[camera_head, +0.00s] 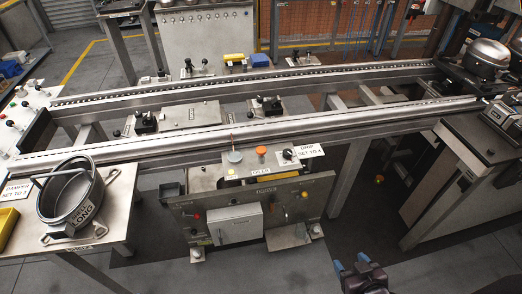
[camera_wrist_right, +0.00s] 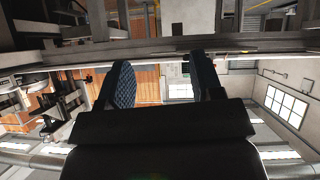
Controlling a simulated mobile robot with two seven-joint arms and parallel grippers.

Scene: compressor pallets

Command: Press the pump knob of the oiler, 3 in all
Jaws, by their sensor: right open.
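The oiler (camera_head: 224,183) is a grey metal unit in front of the rail, with a label strip on its top. An orange knob (camera_head: 261,152) stands upright near the middle of its top, and a grey round cap (camera_head: 235,156) is left of it. A black knob (camera_head: 288,154) is at its right, beside a "DRIP SET TO 4" sign (camera_head: 309,151). I cannot tell for sure which is the pump knob. My right gripper (camera_head: 350,262) is low at the bottom right, apart from the oiler. Its fingers stand open and empty in the wrist view (camera_wrist_right: 165,82). My left gripper is out of view.
Two long rails (camera_head: 330,121) run across behind the oiler. A bench (camera_head: 115,215) at the left holds a round metal pot (camera_head: 72,195). A dark cabinet (camera_head: 455,185) stands at the right. The floor between the oiler and cabinet is free.

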